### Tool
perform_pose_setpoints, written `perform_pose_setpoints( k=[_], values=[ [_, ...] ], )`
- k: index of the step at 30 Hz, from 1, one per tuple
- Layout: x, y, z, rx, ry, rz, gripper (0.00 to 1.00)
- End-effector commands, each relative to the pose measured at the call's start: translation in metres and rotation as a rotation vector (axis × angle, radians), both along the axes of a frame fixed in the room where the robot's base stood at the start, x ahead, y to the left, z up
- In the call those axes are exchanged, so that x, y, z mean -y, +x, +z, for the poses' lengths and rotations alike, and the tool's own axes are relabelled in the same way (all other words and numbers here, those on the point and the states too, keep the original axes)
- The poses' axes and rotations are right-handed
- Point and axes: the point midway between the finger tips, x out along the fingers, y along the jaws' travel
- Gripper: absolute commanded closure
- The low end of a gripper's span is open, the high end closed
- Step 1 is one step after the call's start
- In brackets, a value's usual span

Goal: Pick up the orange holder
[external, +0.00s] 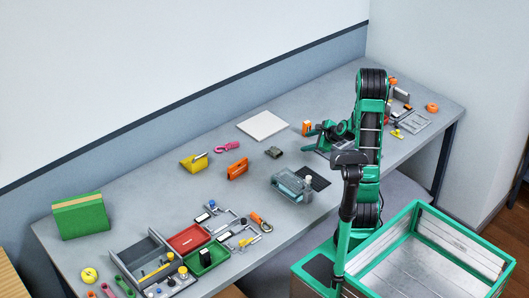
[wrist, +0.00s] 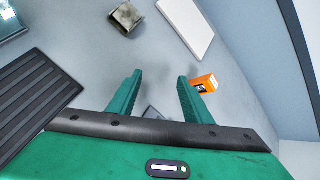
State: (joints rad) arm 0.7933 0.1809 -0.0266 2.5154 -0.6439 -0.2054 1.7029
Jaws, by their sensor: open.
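An orange holder-like piece (external: 237,168) stands on the table left of centre in the external view. A smaller orange box with a dark marking (external: 306,128) stands by my gripper; it also shows in the wrist view (wrist: 204,83). I cannot tell for certain which of the two is the orange holder. My gripper (wrist: 160,76) is open, with nothing between its green fingers. In the wrist view the orange box is just right of the right finger, which partly covers it. In the external view my gripper (external: 318,137) is low over the table.
A white pad (external: 263,125) lies near the wall, and a small grey block (external: 274,152) is in front of it. A black ribbed mat (wrist: 38,100) and a clear container (external: 292,186) are on the near side. A yellow holder (external: 193,162) stands further left. Bare table lies between them.

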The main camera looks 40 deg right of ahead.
Motion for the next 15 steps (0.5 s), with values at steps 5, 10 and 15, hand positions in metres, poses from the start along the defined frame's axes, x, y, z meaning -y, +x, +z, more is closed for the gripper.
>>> perform_pose_setpoints(
  k=[5, 10, 15],
  values=[
    [0.041, 0.024, 0.003, 0.181, 0.335, -0.316, 0.55],
    [0.066, 0.031, 0.010, 0.290, 0.526, -0.478, 0.55],
    [0.074, 0.041, 0.008, 0.319, 0.577, -0.516, 0.55]
  ],
)
